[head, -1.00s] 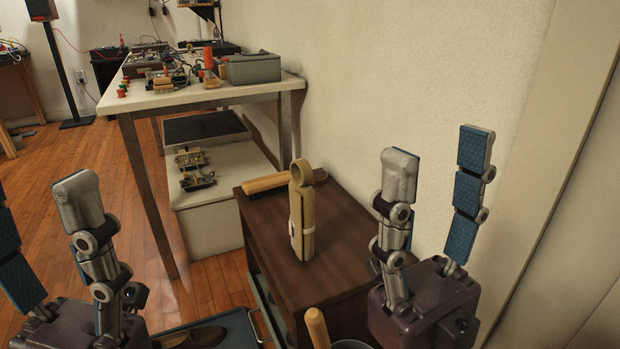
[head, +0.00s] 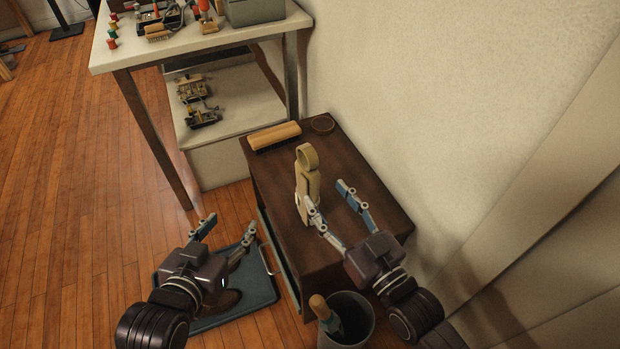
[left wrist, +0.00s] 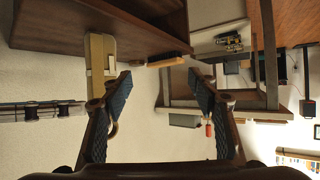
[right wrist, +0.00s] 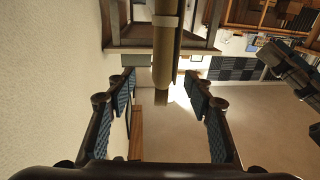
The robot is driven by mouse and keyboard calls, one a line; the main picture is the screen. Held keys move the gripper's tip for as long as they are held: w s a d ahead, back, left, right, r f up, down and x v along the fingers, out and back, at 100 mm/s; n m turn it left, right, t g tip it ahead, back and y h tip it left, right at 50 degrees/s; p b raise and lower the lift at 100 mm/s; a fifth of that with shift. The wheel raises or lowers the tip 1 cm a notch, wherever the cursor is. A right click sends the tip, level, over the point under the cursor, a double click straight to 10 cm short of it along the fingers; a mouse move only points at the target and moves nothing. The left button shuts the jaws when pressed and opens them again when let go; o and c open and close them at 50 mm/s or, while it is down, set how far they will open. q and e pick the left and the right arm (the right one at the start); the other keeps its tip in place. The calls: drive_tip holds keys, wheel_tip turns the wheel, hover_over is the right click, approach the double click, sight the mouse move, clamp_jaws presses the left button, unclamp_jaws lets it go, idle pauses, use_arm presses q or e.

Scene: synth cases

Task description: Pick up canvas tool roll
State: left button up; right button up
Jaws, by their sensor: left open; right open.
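The canvas tool roll appears to be the tan upright piece with a pale band and a rounded, ring-like top (head: 307,180). It stands on the dark wooden cabinet (head: 375,200). In the right wrist view, the roll (right wrist: 166,50) shows between and beyond the open fingers. My right gripper (head: 328,194) is open beside the roll. One finger overlaps the roll's lower right side in the head view; I cannot tell if they touch. My left gripper (head: 230,222) is open and empty, left of the cabinet, above a blue tray. The roll (left wrist: 101,60) also shows in the left wrist view.
A bin (head: 358,322) holding a wooden-handled item stands in front. A blue tray (head: 262,290) holds a brown shoe-like item. The wall (head: 450,110) is close on the right.

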sight(318, 192)
drive_tip(key=shift+f, duration=0.6)
drive_tip(key=shift+w+a+f+g, duration=0.1)
drive_tip(key=shift+w+f+g, duration=0.05)
drive_tip(key=shift+f+g, duration=0.15)
drive_tip(key=shift+x, duration=0.85)
drive_tip(key=shift+w+a+b, duration=0.2)
drive_tip(key=shift+w+b, duration=0.1)
drive_tip(key=shift+w, duration=0.05)
drive_tip(key=b+x, duration=0.1)
drive_tip(key=x, duration=0.3)
drive_tip(key=shift+w+a+f+b, duration=0.1)
drive_tip(key=shift+a+f+b, duration=0.05)
drive_tip(key=shift+a+b, duration=0.15)
drive_tip(key=shift+w+a, duration=0.15)
drive_tip(key=shift+w, duration=0.1)
use_arm(q)
drive_tip(key=w+d+r+t, duration=0.1)
drive_tip(key=r+t, duration=0.1)
drive_tip(key=r, duration=0.3)
drive_tip(key=w+d+r+t+h, duration=0.1)
drive_tip(key=w+r+t, duration=0.1)
drive_tip(key=r, duration=0.3)
drive_tip(key=shift+w+d+t, duration=0.15)
drive_tip(key=shift+w+t, duration=0.05)
drive_tip(key=shift+t, duration=0.4)
use_arm(e)
drive_tip(key=shift+c, duration=0.7)
